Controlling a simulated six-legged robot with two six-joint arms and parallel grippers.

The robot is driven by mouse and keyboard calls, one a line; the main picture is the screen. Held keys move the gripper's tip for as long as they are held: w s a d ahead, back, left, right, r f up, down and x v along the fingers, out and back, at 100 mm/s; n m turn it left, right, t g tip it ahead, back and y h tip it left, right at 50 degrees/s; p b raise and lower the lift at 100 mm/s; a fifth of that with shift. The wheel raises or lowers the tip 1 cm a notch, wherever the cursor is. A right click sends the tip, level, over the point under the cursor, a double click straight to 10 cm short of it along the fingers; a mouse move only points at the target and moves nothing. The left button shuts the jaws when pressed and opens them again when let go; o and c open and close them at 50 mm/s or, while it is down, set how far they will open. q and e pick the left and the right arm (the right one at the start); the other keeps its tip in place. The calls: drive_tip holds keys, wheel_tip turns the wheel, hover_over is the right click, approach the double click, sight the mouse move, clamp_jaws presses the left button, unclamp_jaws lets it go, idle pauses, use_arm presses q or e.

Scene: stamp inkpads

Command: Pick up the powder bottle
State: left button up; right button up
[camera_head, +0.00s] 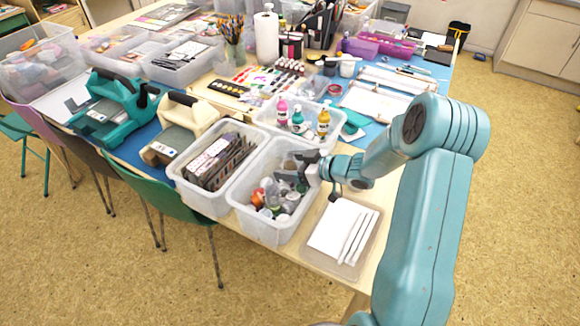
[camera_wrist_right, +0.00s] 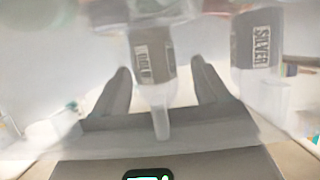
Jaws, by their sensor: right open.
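A clear plastic bin (camera_head: 262,232) near the table's front edge holds several small bottles and jars (camera_head: 268,197). My right gripper (camera_head: 296,172) is open over the back part of this bin. In the right wrist view, a bottle with a dark label that seems to read GOLD (camera_wrist_right: 153,62) shows between the spread fingers of the right gripper (camera_wrist_right: 161,68). I see no finger closed on it. A second bottle labelled SILVER (camera_wrist_right: 256,50) shows to the right, outside the fingers. Which is the powder bottle in the head view is too small to tell. My left gripper is not in view.
A second clear bin (camera_head: 205,203) with dark packs stands left of the bottle bin. A tray with white sheets (camera_head: 343,232) lies to its right. Pink, teal and yellow bottles (camera_head: 323,122) stand in a bin behind it.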

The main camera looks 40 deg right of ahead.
drive_tip(key=shift+x, duration=1.1)
drive_tip(key=shift+s+d, duration=0.1)
drive_tip(key=c, duration=1.1)
drive_tip(key=shift+r, duration=0.15)
